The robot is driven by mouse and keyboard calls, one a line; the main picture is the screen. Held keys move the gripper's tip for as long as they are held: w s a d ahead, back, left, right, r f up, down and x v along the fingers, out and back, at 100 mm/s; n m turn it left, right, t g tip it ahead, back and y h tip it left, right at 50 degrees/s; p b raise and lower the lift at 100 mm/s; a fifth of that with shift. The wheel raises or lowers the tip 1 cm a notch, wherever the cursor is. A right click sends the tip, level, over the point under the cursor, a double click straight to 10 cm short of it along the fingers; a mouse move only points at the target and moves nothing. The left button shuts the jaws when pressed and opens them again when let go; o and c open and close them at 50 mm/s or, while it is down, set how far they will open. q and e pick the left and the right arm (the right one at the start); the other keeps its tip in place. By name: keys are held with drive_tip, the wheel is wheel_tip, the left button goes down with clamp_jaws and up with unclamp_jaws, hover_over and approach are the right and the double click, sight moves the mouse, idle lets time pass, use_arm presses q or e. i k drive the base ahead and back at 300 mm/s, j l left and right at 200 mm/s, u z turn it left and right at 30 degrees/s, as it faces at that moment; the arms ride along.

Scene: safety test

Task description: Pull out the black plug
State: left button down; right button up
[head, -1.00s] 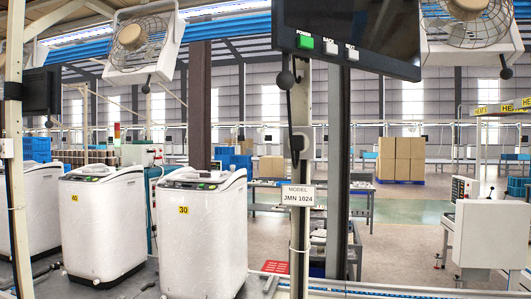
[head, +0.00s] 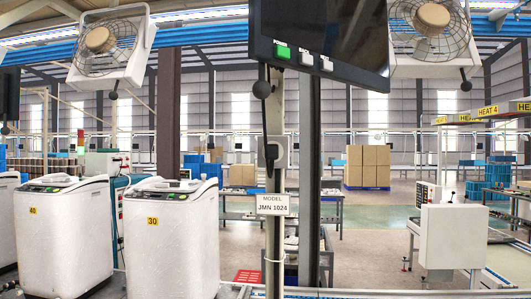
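A black plug (head: 270,154) sits in a pale socket box (head: 280,152) on a light upright post. A black cable runs up from it towards the underside of a hanging monitor (head: 320,35). The plug is small in the head view, and its exact fit in the socket cannot be made out. Neither of my grippers is in view.
A sign reading JMN 1024 (head: 272,205) hangs on the post below the plug. White washing machines (head: 170,240) stand at the left. A white control cabinet (head: 453,237) stands at the right. Stacked cartons (head: 367,166) are farther back. Open floor lies between.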

sight(273, 149)
drive_tip(key=i+j+z, duration=0.15)
drive_tip(key=z, duration=0.85)
drive_tip(key=i+j+z, duration=0.15)
drive_tip(key=j+z, duration=0.2)
drive_tip(key=j, duration=0.45)
drive_tip(key=j+z, duration=0.35)
drive_tip(key=j, duration=0.45)
drive_tip(key=j+z, duration=0.35)
drive_tip(key=j, duration=0.8)
drive_tip(key=k+j, duration=0.15)
drive_tip(key=j, duration=0.2)
